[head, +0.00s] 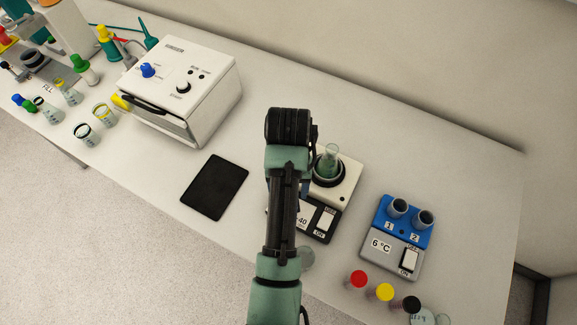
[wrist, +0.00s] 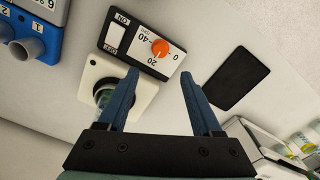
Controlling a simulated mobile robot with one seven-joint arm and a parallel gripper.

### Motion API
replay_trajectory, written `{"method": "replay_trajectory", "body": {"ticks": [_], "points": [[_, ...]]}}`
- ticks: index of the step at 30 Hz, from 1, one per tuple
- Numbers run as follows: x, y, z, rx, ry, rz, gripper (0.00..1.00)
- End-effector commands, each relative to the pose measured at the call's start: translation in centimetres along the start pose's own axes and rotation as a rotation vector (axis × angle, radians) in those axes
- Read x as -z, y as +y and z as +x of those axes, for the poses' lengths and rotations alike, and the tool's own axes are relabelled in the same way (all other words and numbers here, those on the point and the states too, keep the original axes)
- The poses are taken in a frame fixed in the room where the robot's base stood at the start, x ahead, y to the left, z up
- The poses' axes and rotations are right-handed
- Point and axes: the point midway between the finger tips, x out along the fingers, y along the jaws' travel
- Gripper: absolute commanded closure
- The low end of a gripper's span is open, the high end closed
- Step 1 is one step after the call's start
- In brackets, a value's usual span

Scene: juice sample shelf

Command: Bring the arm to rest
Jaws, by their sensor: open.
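My gripper (wrist: 160,92) shows in the wrist view with its two blue fingers apart and nothing between them. It is above the table, over the area of the white heating device (wrist: 128,90) with an orange dial. In the head view my green and black arm reaches up the middle and hides the gripper and part of that device (head: 347,185). A green-tinted glass vessel (head: 329,160) stands in the device's round black well.
A blue and grey cooler (head: 398,240) with two tubes stands at the right. A black mat (head: 214,187) lies left of my arm. A white box oven (head: 185,85) stands behind it, with flasks (head: 103,113) to its left. Red, yellow and black caps (head: 384,292) line the front edge.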

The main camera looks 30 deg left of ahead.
Motion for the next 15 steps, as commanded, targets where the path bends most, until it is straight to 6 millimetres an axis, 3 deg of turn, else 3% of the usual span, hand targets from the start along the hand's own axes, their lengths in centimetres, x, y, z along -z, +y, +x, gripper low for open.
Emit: {"method": "replay_trajectory", "body": {"ticks": [6, 15], "points": [[-0.03, -0.02, -1.05, 0.000, 0.000, 0.000, 0.33], [-0.03, -0.02, -1.04, 0.000, -0.001, 0.000, 0.33]]}}
